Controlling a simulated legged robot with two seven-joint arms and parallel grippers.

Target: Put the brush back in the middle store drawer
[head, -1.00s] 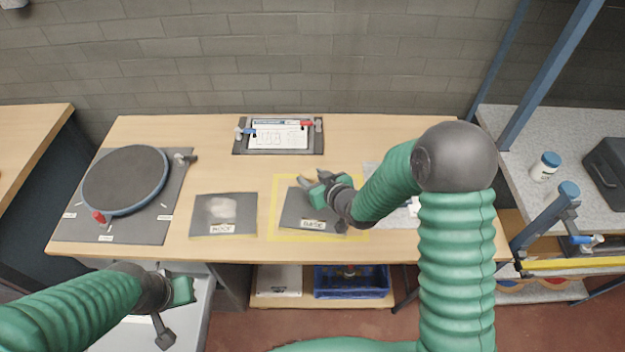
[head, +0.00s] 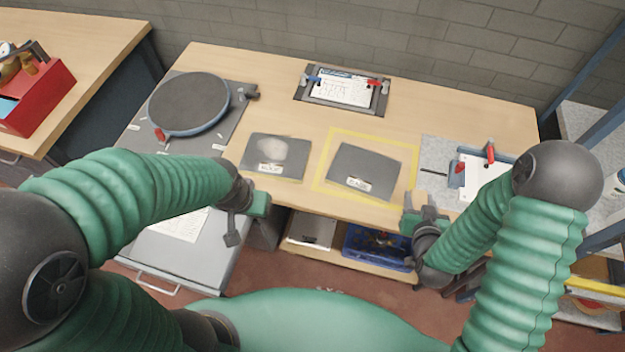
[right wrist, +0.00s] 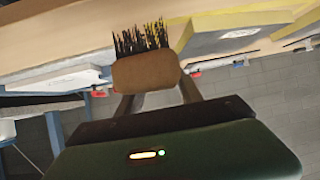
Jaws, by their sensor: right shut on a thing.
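My right gripper (head: 424,212) is at the front edge of the bench, right of the yellow-framed mat. In the right wrist view it is shut on the brush (right wrist: 146,72), which has a brown block and dark bristles with some yellow ones. The bristles point away from the gripper. In the head view the brush is too small to make out clearly. My left gripper (head: 250,218) hangs at the bench's front left edge; its finger opening is unclear. A grey drawer-like unit (head: 190,262) with a handle sits below it. I cannot tell which drawer is the middle store drawer.
The bench (head: 270,90) carries a round turntable (head: 190,103), a grey mat (head: 275,170), a yellow-framed dark mat (head: 365,160) and a clipboard (head: 342,88). A blue crate (head: 365,248) stands on the shelf below. A red box (head: 45,100) is on the left table.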

